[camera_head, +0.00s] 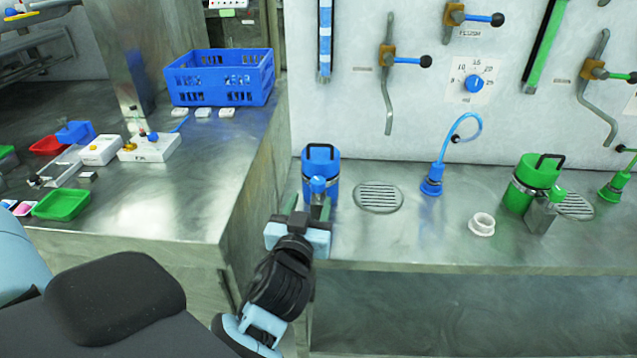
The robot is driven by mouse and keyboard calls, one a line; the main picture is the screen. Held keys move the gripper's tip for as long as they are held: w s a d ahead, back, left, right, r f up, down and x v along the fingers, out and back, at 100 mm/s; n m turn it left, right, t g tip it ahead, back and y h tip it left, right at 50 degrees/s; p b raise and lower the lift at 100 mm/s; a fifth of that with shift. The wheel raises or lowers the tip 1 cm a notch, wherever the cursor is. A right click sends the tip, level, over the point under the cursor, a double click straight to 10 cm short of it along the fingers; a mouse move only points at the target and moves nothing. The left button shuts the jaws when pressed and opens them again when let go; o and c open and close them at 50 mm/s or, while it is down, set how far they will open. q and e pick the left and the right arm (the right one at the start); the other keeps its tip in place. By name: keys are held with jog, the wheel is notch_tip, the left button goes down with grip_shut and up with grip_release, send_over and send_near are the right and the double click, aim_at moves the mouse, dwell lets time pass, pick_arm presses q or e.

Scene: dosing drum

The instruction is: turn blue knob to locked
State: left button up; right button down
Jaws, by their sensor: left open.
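A blue drum (322,161) with a dark handle on its lid stands on the steel bench. A small round blue knob (318,184) shows at the drum's lower front; any lock marking on it is too small to read. My left gripper (311,206) is open right in front of the drum, with its fingers pointing at the drum's lower front. I cannot tell whether a finger touches the knob. The gripper partly hides the drum's base. My right gripper is out of view.
A blue dial (474,84) with numbers sits on the wall panel. Right of the drum are a round drain grate (379,198), a blue spout (432,187), a white ring (481,224) and a green drum (535,181). A blue crate (220,78) stands on the left bench.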

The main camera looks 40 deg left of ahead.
aim_at(316, 187)
pick_arm(q)
jog(key=shift+p+x, duration=0.4)
jog(key=shift+x, duration=3.5)
jog(key=shift+d, duration=0.1)
jog(key=c, duration=0.9)
